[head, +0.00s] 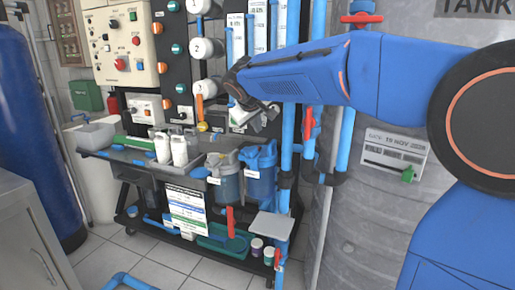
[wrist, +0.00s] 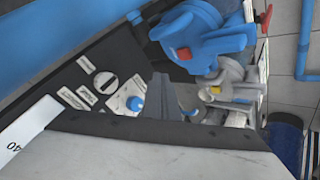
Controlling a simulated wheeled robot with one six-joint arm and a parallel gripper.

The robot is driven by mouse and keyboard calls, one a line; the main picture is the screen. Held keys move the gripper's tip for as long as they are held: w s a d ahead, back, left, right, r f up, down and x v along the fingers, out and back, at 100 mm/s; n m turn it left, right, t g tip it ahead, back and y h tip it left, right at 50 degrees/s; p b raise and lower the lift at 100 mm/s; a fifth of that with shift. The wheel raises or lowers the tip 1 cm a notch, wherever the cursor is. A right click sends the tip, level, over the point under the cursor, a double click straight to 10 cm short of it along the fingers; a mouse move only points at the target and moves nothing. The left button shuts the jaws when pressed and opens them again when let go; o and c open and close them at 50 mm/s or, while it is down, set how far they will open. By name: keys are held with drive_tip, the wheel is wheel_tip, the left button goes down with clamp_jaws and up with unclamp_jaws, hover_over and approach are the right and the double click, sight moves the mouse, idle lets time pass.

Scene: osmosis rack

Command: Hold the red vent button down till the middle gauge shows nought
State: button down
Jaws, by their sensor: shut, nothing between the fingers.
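In the wrist view a small red button (wrist: 184,53) sits on top of a blue filter head; I take it to be the vent button. My gripper (head: 268,112) is shut and empty, in front of the rack and above the filter housings in the head view. Its dark fingers (wrist: 168,95) show in the wrist view, apart from the red button in the picture. I cannot make out the vent button in the head view. No gauge can be told for sure, and no needle or reading is legible; a round white dial-like plate (wrist: 107,84) shows in the wrist view.
Blue pipes with red valve handles (head: 308,122) stand to the right. A control panel (head: 122,45) with other red buttons is at upper left. White bottles (head: 179,150) stand on a tray.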

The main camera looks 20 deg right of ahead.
drive_tip(key=shift+f, duration=1.85)
drive_tip(key=shift+f, duration=0.2)
idle(0.6)
drive_tip(key=shift+f, duration=0.2)
drive_tip(key=shift+f, duration=0.5)
idle(0.8)
drive_tip(key=shift+r, duration=0.2)
idle(2.2)
drive_tip(key=shift+r, duration=0.7)
drive_tip(key=shift+r, duration=0.15)
drive_tip(key=shift+r, duration=2.35)
